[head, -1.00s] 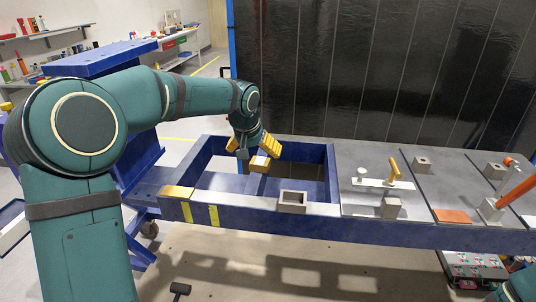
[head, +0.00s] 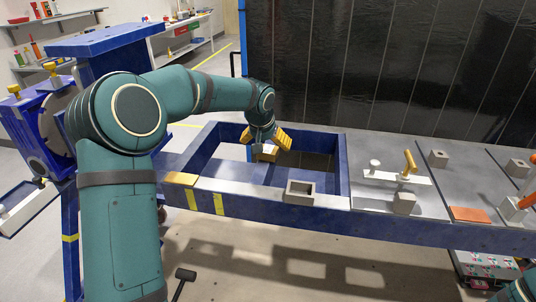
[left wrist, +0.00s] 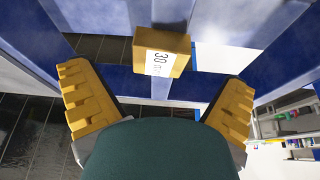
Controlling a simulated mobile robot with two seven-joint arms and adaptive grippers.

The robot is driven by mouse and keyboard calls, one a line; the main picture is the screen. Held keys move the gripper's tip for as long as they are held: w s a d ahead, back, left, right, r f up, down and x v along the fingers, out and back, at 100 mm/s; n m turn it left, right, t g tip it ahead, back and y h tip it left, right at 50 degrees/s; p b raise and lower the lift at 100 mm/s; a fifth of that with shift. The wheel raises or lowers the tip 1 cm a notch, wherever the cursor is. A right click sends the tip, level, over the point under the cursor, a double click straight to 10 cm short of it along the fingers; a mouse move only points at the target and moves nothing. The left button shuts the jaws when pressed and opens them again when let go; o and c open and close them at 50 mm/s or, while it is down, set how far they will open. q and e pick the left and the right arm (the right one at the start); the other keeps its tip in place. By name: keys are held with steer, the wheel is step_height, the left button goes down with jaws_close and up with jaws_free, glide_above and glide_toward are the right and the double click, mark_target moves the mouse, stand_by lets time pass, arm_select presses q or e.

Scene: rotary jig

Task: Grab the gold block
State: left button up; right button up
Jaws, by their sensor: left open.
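The gold block (head: 267,153) shows in the head view inside the blue frame, partly hidden by my left gripper. In the left wrist view the gold block (left wrist: 172,44) bears a white label reading 30 and lies against a blue bar. My left gripper (head: 265,138) is open just above the block in the head view. In the left wrist view its yellow ridged fingers (left wrist: 160,103) are spread wide, and the block is beyond the space between them, untouched. My right gripper is out of view.
The blue frame (head: 255,204) has raised walls around the block. A small grey open box (head: 300,192) sits on its front rim. A clamp with a gold handle (head: 409,163) and grey blocks stand on the bench to the right. A dark panel (head: 400,60) stands behind.

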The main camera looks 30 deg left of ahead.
mark_target(268, 149)
arm_select(q)
steer(key=x, duration=0.4)
steer(key=shift+w+f+b, duration=0.15)
steer(key=shift+w+b, duration=0.05)
steer(key=shift+b, duration=0.2)
steer(key=c, duration=1.4)
